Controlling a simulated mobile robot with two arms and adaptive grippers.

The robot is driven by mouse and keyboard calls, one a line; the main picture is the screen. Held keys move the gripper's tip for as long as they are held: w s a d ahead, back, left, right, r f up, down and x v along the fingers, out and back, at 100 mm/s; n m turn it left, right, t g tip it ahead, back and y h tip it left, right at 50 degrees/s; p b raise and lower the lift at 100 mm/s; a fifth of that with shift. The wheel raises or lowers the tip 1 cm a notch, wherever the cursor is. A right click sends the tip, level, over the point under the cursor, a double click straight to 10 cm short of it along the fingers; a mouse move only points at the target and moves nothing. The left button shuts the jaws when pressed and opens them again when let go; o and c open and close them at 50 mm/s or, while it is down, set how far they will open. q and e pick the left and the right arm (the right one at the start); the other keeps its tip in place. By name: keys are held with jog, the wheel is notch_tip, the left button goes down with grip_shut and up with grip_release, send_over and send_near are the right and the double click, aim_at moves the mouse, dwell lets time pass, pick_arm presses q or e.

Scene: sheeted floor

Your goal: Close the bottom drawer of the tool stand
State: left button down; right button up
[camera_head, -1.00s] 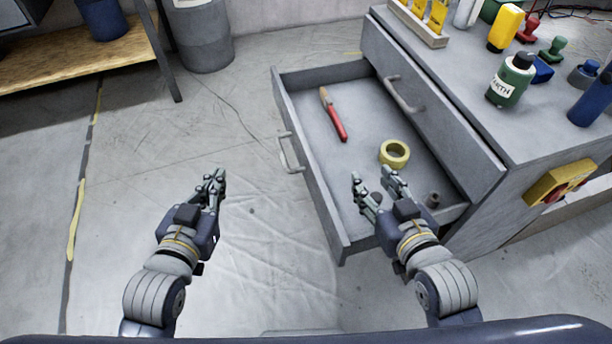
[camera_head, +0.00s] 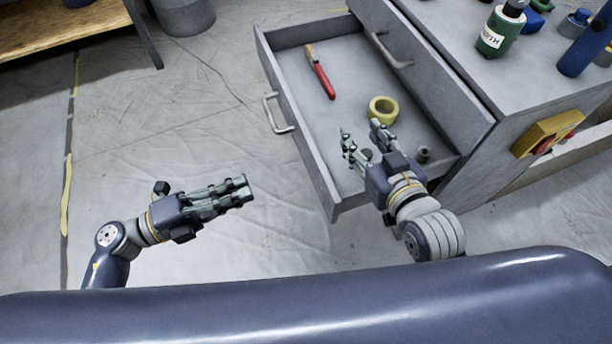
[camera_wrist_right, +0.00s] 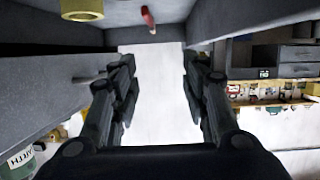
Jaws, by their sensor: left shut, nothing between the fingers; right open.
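The grey tool stand (camera_head: 480,130) is at the right in the head view. Its bottom drawer (camera_head: 318,180) is pulled out to the left, with a handle (camera_head: 277,113) on its front. In the drawer lie a red-handled tool (camera_head: 320,75), a yellow tape roll (camera_head: 383,109) and small dark pieces. My left gripper (camera_head: 247,188) is shut and empty, left of the drawer front and apart from it, pointing right. My right gripper (camera_head: 362,138) is open over the drawer's near end, with nothing between its fingers; in the right wrist view its fingers (camera_wrist_right: 155,75) point ahead.
Bottles, including a green one (camera_head: 497,32), stand on the stand's top. A yellow box with a red knob (camera_head: 547,134) is on its near side. A grey barrel (camera_head: 185,15) and a wooden shelf (camera_head: 60,35) are at the back left. The floor left of the drawer is clear.

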pick_arm(q)
jog(key=s+f+m+g, duration=0.1)
jog(key=f, duration=0.1)
jog(key=b, duration=0.2)
send_near(320, 175)
jog(key=x, duration=0.5)
jog(key=shift+d+r, duration=0.1)
jog(key=shift+d, duration=0.2)
jog(key=shift+w+d, duration=0.25)
jog(key=shift+d, duration=0.4)
pick_arm(e)
notch_tip(320, 175, up, 10)
jog(key=w+a+t+y, duration=0.1)
jog(key=t+y, duration=0.1)
jog(key=t, duration=0.3)
jog(key=shift+a+t, duration=0.3)
jog(key=shift+t, duration=0.1)
